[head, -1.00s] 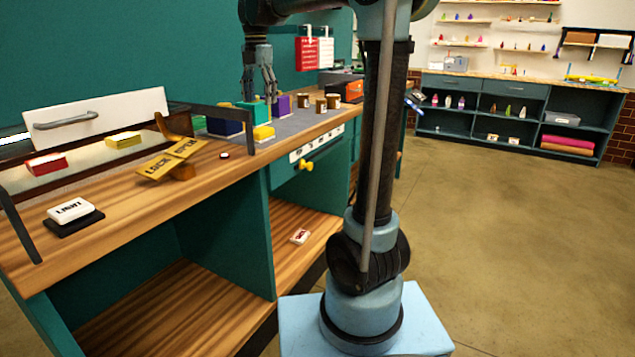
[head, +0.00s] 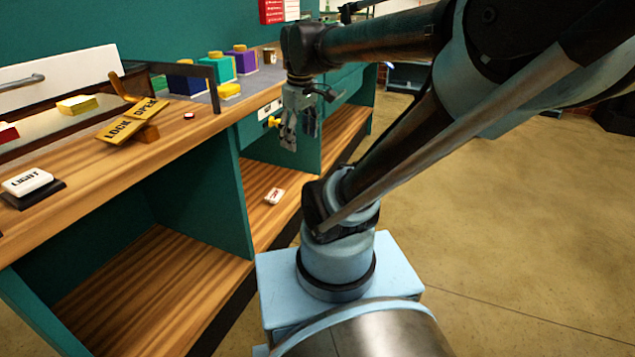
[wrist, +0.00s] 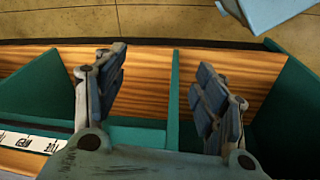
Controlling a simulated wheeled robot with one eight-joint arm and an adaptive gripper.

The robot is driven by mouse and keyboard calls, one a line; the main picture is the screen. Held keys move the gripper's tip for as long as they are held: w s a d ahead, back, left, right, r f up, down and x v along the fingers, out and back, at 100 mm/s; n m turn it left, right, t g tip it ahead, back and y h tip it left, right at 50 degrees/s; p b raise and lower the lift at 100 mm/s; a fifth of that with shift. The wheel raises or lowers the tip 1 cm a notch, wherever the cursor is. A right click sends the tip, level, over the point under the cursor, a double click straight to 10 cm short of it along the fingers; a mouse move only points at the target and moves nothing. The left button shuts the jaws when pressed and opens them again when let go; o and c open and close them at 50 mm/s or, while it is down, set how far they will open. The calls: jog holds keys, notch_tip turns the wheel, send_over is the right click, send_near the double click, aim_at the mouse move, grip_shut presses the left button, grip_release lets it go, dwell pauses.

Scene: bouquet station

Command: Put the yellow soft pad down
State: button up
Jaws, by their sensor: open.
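My gripper (head: 300,138) hangs fingers-down in front of the counter in the head view, beside the shelf openings. It is open, and in the wrist view (wrist: 163,58) nothing sits between its fingers. A yellow block (head: 229,91) rests on the grey mat near the counter's front edge, behind and left of my gripper. Another yellow pad (head: 77,105) lies in the long bay at the back left. I cannot tell from looks which one is the soft pad. Neither touches my gripper.
A teal block (head: 220,67), a purple block (head: 243,60) and a blue block (head: 186,80) stand on the mat (head: 262,83). A LOCK/OPEN lever (head: 130,122) and LIGHT switch (head: 28,182) are further left. A small white-and-red item (head: 275,196) lies on the lower shelf.

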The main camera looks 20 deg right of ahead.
jog(key=s+d+f+m, duration=0.3)
jog(key=s+f+m, duration=0.4)
jog(key=f, duration=0.4)
jog(key=shift+s+d+f+m+t, duration=0.15)
jog(key=shift+s+d+m+t, duration=0.15)
jog(key=shift+s, duration=0.2)
jog(key=shift+a, duration=0.1)
jog(key=shift+w+f, duration=0.2)
jog(key=shift+w, duration=0.35)
